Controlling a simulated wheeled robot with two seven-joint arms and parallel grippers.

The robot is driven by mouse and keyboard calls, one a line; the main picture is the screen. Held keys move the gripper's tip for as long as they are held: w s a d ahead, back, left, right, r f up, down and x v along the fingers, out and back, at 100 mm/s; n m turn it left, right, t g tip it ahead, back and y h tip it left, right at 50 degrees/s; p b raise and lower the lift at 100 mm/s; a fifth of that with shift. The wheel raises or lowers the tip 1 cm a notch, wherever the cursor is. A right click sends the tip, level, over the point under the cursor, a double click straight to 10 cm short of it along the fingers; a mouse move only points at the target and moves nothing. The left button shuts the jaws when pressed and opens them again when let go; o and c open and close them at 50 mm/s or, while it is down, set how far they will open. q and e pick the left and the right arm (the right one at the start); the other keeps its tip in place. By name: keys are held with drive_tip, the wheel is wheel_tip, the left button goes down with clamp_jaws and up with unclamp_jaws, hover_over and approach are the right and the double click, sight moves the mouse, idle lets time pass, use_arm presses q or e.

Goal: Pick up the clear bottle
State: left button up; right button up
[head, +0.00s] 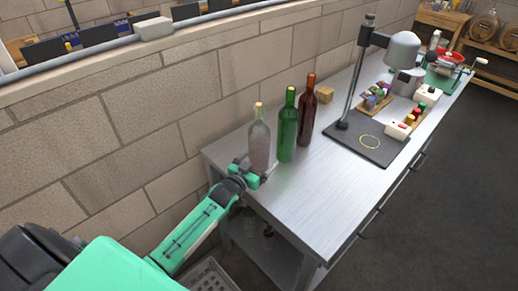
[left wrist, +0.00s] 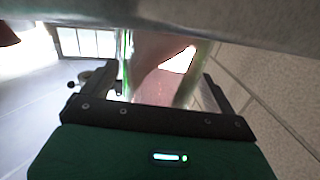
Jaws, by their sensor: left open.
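The clear bottle (head: 259,145) stands upright at the near left end of the steel bench, with a pale yellowish top. My left gripper (head: 260,173) is at its lower part, coming from the front left. In the left wrist view my left gripper (left wrist: 162,88) is open, its two fingers apart, with the clear bottle (left wrist: 160,82) showing pale and see-through between them. I cannot tell whether either finger touches the glass. The bottle's base is partly hidden by the gripper in the head view. My right gripper is in neither view.
A green bottle (head: 288,128) stands close to the right of the clear one, with a brown bottle (head: 307,112) behind it. A small cork-coloured block (head: 325,94) lies farther back. A lamp-like stand (head: 359,75) rises from a dark mat (head: 366,143). The bench's front (head: 310,193) is bare.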

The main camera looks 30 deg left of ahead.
sight(256, 114)
use_arm(q)
drive_tip(key=shift+w, duration=0.1)
drive_tip(key=c, duration=1.8)
drive_tip(key=shift+r, duration=0.15)
clamp_jaws()
drive_tip(key=shift+r, duration=0.1)
wheel_tip(256, 114, up, 20)
drive_tip(key=b, duration=0.2)
drive_tip(key=shift+b, duration=0.3)
